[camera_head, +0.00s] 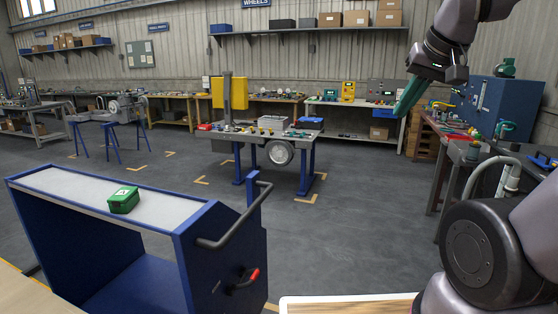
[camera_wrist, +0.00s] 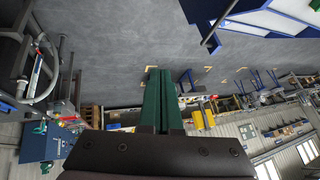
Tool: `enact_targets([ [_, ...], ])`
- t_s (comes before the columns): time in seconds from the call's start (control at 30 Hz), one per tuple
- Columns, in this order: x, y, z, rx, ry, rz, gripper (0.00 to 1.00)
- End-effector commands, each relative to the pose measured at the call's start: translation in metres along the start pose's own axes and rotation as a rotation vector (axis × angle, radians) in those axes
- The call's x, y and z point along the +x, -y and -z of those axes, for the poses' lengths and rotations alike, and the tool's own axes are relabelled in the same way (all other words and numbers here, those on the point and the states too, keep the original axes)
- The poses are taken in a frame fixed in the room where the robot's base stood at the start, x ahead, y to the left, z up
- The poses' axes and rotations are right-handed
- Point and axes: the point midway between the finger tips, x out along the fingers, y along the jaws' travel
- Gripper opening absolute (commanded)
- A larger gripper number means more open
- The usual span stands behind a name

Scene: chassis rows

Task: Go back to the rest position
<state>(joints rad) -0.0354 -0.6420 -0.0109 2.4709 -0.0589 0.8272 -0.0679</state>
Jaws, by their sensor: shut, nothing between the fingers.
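My gripper (camera_head: 405,98) is raised at the upper right in the head view, its green fingers pointing down and to the left. The same fingers (camera_wrist: 158,98) stand side by side in the middle of the wrist view, shut with nothing between them. The gripper is up in the air, apart from every surface. The dark wrist housing hides what lies right behind the fingers in the wrist view.
A blue cart (camera_head: 190,243) with a green box (camera_head: 124,200) on its top stands at the front left. A workbench with a wheel (camera_head: 279,152) stands mid-floor. A cluttered bench (camera_head: 468,152) and a blue cabinet (camera_head: 498,101) are at the right. Grey floor (camera_head: 330,235) is clear between.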

Motion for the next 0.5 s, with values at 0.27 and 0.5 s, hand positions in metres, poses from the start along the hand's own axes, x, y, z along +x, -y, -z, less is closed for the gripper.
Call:
enact_targets([
  [0.27,-0.025,0.005,-0.026,0.165,0.003,0.048,0.0],
  [0.5,-0.025,0.005,-0.026,0.165,0.003,0.048,0.0],
])
